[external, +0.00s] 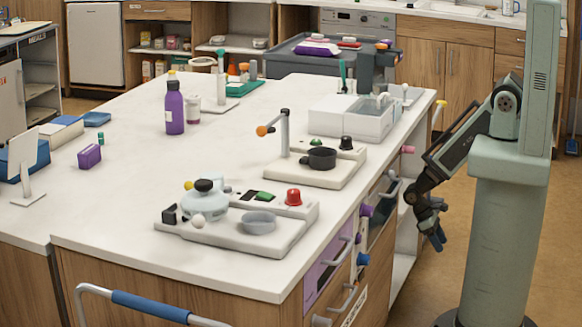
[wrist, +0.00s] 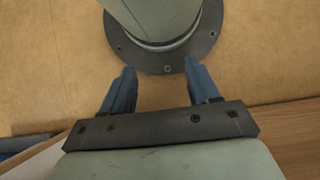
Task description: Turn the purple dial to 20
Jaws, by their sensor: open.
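The purple dial (external: 366,210) appears to be the small purple knob sticking out of the right side of the white-topped counter in the external view. Its scale and setting are too small to read. My gripper (external: 438,242) hangs low to the right of it, clear of the counter side, with its blue fingers pointing down. In the wrist view my gripper (wrist: 158,72) is open, with nothing between the fingers. The dial does not show in the wrist view.
A purple drawer front (external: 325,266) is near the blue knob. The floor (external: 412,285) between counter and my base is clear.

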